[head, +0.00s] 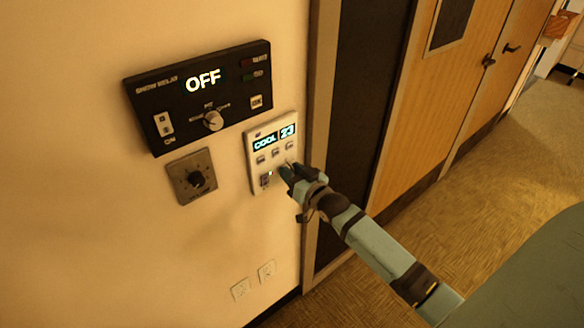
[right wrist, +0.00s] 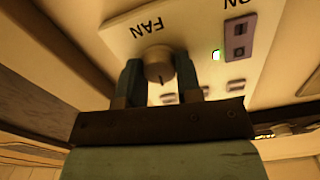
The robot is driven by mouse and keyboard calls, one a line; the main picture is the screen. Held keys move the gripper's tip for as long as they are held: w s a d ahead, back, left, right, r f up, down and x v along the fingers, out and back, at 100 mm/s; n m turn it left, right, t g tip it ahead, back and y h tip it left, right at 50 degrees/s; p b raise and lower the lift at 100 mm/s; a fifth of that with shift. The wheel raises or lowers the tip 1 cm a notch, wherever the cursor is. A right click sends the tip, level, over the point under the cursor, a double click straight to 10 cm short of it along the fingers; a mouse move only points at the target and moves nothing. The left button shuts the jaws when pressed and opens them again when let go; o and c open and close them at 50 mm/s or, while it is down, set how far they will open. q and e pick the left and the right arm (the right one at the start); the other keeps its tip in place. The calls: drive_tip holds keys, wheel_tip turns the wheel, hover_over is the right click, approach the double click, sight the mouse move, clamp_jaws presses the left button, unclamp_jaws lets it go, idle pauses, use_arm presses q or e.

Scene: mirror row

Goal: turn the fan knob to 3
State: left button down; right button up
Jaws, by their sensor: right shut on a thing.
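The white wall panel (head: 254,148) shows "COOL" and "23" on its displays. It fills the top of the right wrist view (right wrist: 200,30), upside down, with the word "FAN" beside a round knob. The fan knob (right wrist: 158,62) is pale, with a short dark mark on its face toward the bottom of that picture. My right gripper (head: 287,172) is at the panel's lower right and hides the knob in the head view. In the right wrist view its fingers (right wrist: 160,78) are shut on the knob, one on each side. No scale numbers are readable around it. My left gripper is out of view.
A black panel (head: 180,110) reading "OFF", with its own knob (head: 213,121), is up and left. A grey dial plate (head: 192,176) is below it. A door frame (head: 318,110) stands close right.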

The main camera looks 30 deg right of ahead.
use_arm(q)
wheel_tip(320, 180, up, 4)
drive_tip(key=p, duration=0.3)
use_arm(e)
drive_tip(key=m, duration=1)
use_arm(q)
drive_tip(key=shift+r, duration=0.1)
use_arm(e)
drive_tip(key=o, duration=0.9)
drive_tip(key=shift+o, duration=0.2)
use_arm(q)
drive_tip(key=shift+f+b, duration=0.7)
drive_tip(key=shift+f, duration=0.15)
use_arm(e)
drive_tip(key=s+d, duration=0.1)
drive_tip(key=s, duration=1.2)
drive_tip(key=shift+s, duration=0.4)
